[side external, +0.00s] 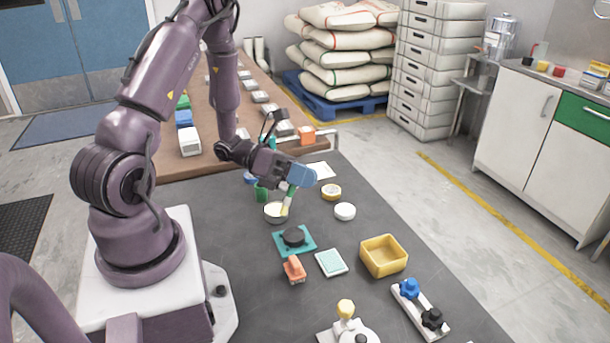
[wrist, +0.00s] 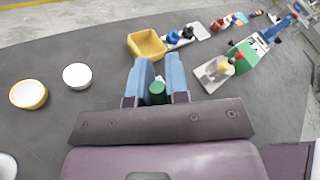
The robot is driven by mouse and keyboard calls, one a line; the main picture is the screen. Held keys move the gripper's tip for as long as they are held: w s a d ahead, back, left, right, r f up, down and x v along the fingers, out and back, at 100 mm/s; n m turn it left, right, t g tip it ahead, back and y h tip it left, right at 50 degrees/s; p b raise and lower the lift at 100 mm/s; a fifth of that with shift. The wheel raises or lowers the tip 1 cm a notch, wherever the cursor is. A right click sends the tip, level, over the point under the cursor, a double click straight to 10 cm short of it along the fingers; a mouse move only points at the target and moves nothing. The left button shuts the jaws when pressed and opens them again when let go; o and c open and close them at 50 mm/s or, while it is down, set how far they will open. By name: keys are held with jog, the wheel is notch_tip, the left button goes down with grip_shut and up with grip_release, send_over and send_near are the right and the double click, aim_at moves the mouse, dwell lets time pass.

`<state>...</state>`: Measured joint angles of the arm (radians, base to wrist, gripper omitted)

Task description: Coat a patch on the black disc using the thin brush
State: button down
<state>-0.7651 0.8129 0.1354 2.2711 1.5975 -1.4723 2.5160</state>
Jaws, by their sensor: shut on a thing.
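My gripper (side external: 296,182) has blue fingers and is shut on the green handle of the thin brush (side external: 291,193). In the wrist view the green handle end (wrist: 157,92) shows between the fingers. The brush points down, and its pale yellowish lower end is in or just over a small pale bowl (side external: 269,214); I cannot tell whether it touches the contents. The black disc (side external: 293,236) lies on a teal square base, in front of the bowl in the side view. The disc cannot be made out in the wrist view.
A green cup (side external: 261,194) stands behind the bowl. A yellow-sided dish (side external: 331,192) and a white dish (side external: 345,211) are to the right. An orange block (side external: 294,270), a pale teal pad (side external: 331,263) and a yellow bin (side external: 384,257) are nearer the front.

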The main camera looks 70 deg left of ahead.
jog(key=shift+f, duration=3)
jog(key=shift+w+a+f, duration=0.25)
jog(key=shift+w+f, duration=0.15)
jog(key=shift+w, duration=0.1)
jog(key=shift+w+a+f, duration=0.2)
jog(key=shift+w+f, duration=0.15)
jog(key=shift+w, duration=0.15)
jog(key=shift+w+a, duration=0.3)
jog(key=shift+w, duration=0.45)
jog(key=shift+w+a, duration=0.25)
jog(key=shift+w, duration=0.45)
jog(key=shift+s+d+r, duration=0.1)
jog(key=shift+s+d, duration=0.05)
jog(key=shift+s, duration=0.3)
jog(key=shift+s+d, duration=0.35)
jog(key=shift+s, duration=0.55)
jog(key=shift+s+d, duration=0.35)
jog(key=shift+s, duration=0.5)
jog(key=w+a+r, duration=0.1)
jog(key=w+a, duration=0.2)
jog(key=w, duration=0.1)
jog(key=s+d, duration=0.1)
jog(key=s, duration=0.2)
jog(key=s+d, duration=0.1)
jog(key=s, duration=0.1)
jog(key=shift+d, duration=0.35)
notch_tip(320, 180, up, 7)
